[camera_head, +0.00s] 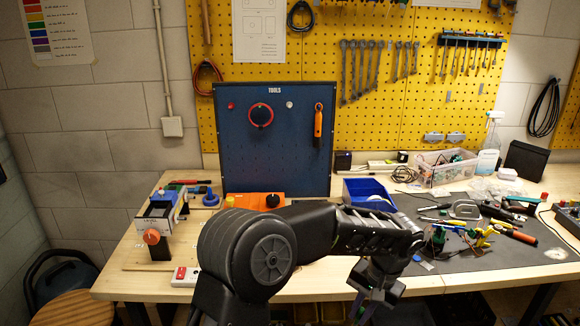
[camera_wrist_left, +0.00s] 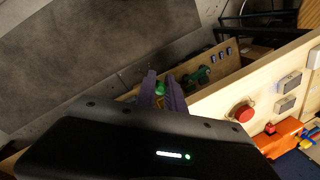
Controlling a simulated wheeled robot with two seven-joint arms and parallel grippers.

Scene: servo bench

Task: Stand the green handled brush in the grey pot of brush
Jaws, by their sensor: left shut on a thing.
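My left gripper (camera_head: 375,297) hangs at the front edge of the bench, at the end of my black arm. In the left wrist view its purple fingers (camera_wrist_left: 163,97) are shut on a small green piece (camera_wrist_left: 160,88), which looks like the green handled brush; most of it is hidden. I cannot make out the grey pot in either view; my arm hides part of the bench. My right gripper is not in view.
The blue tool panel (camera_head: 275,160) stands at the back. Tools clutter the dark mat (camera_head: 480,262) on the right. A red-and-white switch block (camera_head: 185,276) lies at the front left.

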